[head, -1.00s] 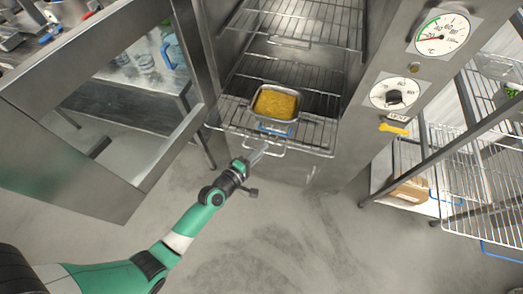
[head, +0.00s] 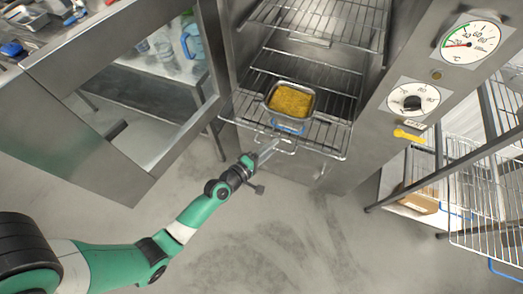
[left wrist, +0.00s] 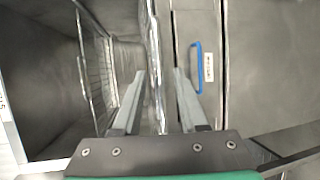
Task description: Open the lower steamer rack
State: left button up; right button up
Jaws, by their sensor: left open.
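The steamer (head: 335,185) stands open, with wire racks inside. Its lower rack (head: 325,140) juts out at the front, with a small wire loop (head: 283,147) on its front edge. A metal pan (head: 290,122) of yellow food sits on this rack. My left gripper (head: 268,150) is at the loop, in front of the rack. In the left wrist view my left gripper (left wrist: 152,95) has its fingers apart, with metal wire (left wrist: 154,70) between them. I cannot tell whether they touch it. My right gripper is not in view.
The steamer door (head: 150,180) hangs open on the left. A gauge (head: 470,43) and a timer dial (head: 412,99) are on the steamer's right front. A wire shelf unit (head: 485,190) stands at the right. A blue handle (left wrist: 194,66) shows in the left wrist view. The floor in front is clear.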

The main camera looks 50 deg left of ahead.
pick_arm(q)
jog(key=v, duration=1)
jog(key=shift+s, duration=0.35)
jog(key=shift+d, duration=0.1)
